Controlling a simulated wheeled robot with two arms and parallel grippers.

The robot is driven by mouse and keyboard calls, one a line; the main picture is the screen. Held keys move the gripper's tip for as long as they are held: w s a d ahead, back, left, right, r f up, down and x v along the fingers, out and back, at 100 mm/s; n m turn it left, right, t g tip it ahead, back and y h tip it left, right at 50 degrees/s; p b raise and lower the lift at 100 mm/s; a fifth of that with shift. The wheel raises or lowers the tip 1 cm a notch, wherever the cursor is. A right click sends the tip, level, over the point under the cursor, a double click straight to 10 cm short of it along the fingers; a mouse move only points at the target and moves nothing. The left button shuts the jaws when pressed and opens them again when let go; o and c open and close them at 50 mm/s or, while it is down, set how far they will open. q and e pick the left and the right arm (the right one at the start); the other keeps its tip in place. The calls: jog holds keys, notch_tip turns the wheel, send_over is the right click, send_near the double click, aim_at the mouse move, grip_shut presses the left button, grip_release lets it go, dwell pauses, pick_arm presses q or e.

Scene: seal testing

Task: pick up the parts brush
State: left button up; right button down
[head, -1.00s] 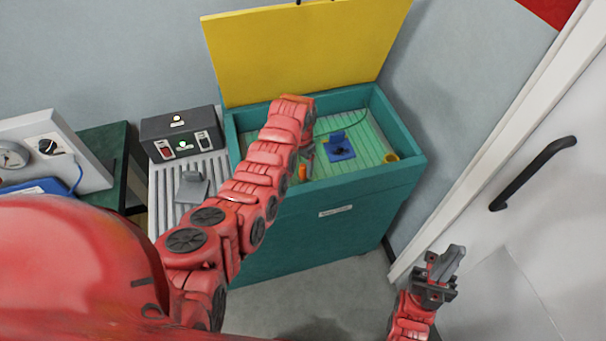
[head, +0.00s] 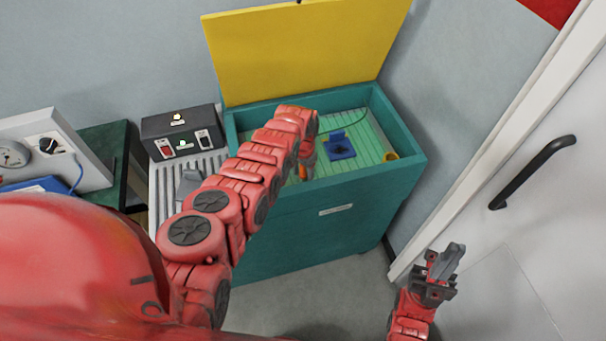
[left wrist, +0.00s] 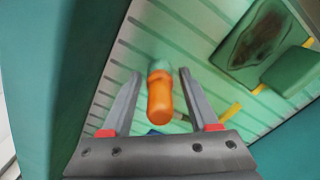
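The parts brush (left wrist: 160,98) shows in the left wrist view as an orange handle with a pale green end, standing out from the green slatted floor of the teal tank. My left gripper (left wrist: 161,74) is open, with one grey finger on each side of the handle and a gap on both sides. In the head view my left arm reaches over the tank and hides most of the gripper and brush. My right gripper (head: 441,264) is apart from the tank at the lower right, near the door; its finger opening is unclear.
The teal tank (head: 407,150) has raised walls and an upright yellow lid (head: 300,55). A dark switch box (head: 180,133) stands left of the tank. A white door (head: 560,220) is at right.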

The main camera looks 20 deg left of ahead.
pick_arm(q)
grip_shut()
jog(key=shift+r, duration=0.1)
notch_tip(320, 180, up, 2)
jog(key=shift+w+r+p, duration=0.1)
jog(key=shift+p, duration=0.65)
notch_tip(320, 180, up, 8)
jog(key=b, duration=0.2)
jog(key=shift+f+b, duration=0.25)
jog(key=shift+b, duration=0.05)
